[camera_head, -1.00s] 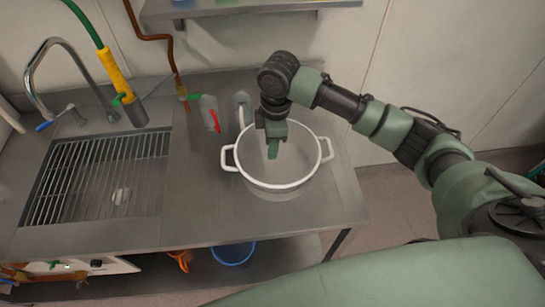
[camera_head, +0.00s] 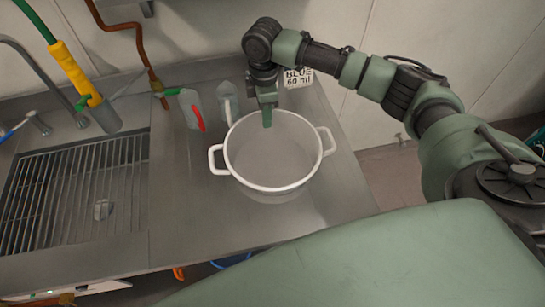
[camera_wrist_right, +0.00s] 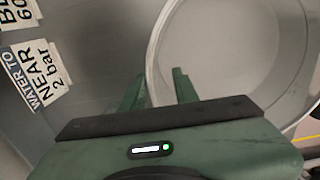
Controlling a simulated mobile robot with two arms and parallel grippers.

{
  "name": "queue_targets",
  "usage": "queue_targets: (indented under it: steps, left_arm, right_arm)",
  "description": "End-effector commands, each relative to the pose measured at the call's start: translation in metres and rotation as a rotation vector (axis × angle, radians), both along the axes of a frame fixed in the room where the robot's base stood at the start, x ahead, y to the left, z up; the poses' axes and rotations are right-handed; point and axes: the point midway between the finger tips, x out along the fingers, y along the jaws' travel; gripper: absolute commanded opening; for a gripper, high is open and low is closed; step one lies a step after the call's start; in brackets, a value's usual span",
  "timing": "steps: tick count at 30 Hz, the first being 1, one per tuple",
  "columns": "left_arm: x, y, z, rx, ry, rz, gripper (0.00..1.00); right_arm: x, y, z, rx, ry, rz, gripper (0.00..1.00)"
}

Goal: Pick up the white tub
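The white tub (camera_head: 233,170) is a round, wide pot with two side handles, upright and apparently empty on the steel counter. In the right wrist view its pale rim (camera_wrist_right: 152,62) curves down between my gripper's fingers, and its inside fills the right. My right gripper (camera_head: 267,118) is at the tub's far rim, pointing down. In the right wrist view the two green fingertips of my right gripper (camera_wrist_right: 158,82) stand apart, one on each side of the rim line. I cannot tell whether they touch it. My left gripper is not in view.
A clear container with a red handle (camera_head: 191,108) and another clear jug (camera_head: 227,103) stand close behind the tub, to the left. A sink grate (camera_head: 75,190) lies at left. Labels (camera_head: 298,77) sit behind my gripper. The counter (camera_head: 180,222) in front is clear.

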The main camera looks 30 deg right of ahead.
Motion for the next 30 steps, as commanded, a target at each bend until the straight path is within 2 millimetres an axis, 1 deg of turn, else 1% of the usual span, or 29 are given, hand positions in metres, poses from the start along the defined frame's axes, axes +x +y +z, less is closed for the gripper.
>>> queue_targets:
  steps: [1, 3, 7, 11, 16, 17, 18, 19, 20, 30]
  left_arm:
    - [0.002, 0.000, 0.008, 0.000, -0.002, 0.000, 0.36]
    - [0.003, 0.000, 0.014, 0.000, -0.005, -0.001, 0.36]
    - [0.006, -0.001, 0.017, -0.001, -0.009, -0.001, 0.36]
    - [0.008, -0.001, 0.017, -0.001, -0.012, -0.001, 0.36]
    - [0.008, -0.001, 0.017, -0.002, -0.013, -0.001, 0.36]
    - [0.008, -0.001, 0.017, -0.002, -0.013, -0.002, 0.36]
    - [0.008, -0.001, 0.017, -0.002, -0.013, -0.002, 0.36]
    - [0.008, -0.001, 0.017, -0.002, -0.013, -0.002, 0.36]
    - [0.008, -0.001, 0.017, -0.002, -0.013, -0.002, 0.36]
    - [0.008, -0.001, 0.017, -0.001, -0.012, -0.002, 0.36]
  right_arm:
    - [-0.001, 0.001, -0.005, -0.001, 0.004, 0.000, 0.30]
    - [0.000, 0.002, -0.016, -0.001, 0.004, 0.001, 0.30]
    - [0.001, 0.002, -0.034, -0.001, 0.002, 0.000, 0.30]
    - [0.000, 0.002, -0.041, -0.001, 0.000, 0.001, 0.30]
    - [0.001, 0.002, -0.041, -0.001, 0.000, 0.001, 0.30]
    - [0.001, 0.002, -0.041, 0.000, 0.000, 0.001, 0.24]
    - [0.001, 0.002, -0.041, 0.000, 0.000, 0.001, 0.13]
    - [0.001, 0.002, -0.041, 0.000, 0.000, 0.001, 0.05]
    - [0.001, 0.002, -0.041, 0.000, 0.000, 0.001, 0.00]
    - [0.001, 0.002, -0.041, -0.001, -0.001, 0.001, 0.00]
